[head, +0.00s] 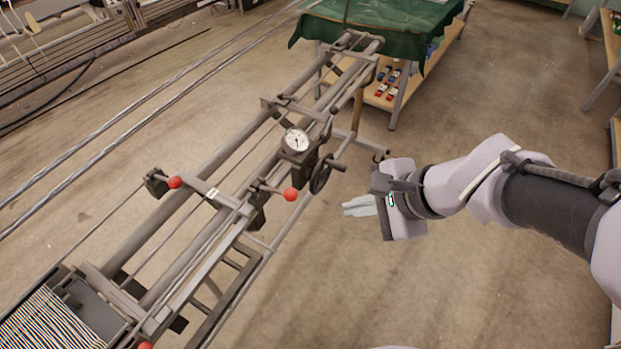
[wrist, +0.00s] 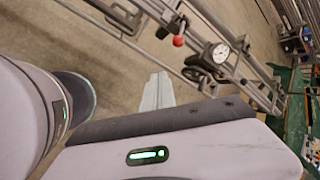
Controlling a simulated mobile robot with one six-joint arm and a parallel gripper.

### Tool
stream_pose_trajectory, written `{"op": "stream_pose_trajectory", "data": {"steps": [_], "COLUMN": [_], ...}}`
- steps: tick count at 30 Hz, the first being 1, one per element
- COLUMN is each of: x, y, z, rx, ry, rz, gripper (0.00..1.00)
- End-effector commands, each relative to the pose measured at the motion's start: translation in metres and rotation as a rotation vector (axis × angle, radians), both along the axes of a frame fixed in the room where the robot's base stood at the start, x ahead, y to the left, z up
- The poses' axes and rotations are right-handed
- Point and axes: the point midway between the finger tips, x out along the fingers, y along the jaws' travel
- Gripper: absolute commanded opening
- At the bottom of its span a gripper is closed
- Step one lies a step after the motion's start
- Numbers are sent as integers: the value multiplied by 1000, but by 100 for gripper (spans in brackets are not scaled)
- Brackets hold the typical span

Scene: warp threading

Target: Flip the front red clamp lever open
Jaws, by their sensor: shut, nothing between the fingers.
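My gripper (head: 346,208) is in the right half of the head view, its pale fingers together, empty and pointing left toward the machine. In the wrist view the shut fingers (wrist: 157,82) point up toward the machine frame. A clamp lever with a red ball knob (head: 291,194) sits on the near side of the frame, left of the fingertips with a gap between. One red knob (wrist: 178,41) also shows in the wrist view, above and right of the fingertips. A second lever with a red knob (head: 175,182) is on the far side. I cannot tell which is the front lever.
A round dial gauge (head: 296,140) and a dark handwheel (head: 321,175) stand close to the near lever. Threads (head: 45,325) lie at lower left, with part of another red knob (head: 145,346) at the bottom edge. A green-covered table (head: 385,22) stands behind. Floor around my gripper is clear.

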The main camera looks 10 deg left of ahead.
Motion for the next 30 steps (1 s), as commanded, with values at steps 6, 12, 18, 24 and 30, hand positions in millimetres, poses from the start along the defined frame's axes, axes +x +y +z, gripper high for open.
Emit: {"op": "stream_pose_trajectory", "data": {"steps": [6, 12, 18, 24, 30], "x": [55, 63, 63, 70, 81], "y": [30, 32, 33, 52, 79], "z": [-89, -99, -101, -127, -161], "rx": [244, 274, 272, 272, 271], "ry": [343, 386, 384, 385, 385], "rz": [-418, -486, -482, -479, -478], "gripper": [0, 0, 0, 0, 0]}}
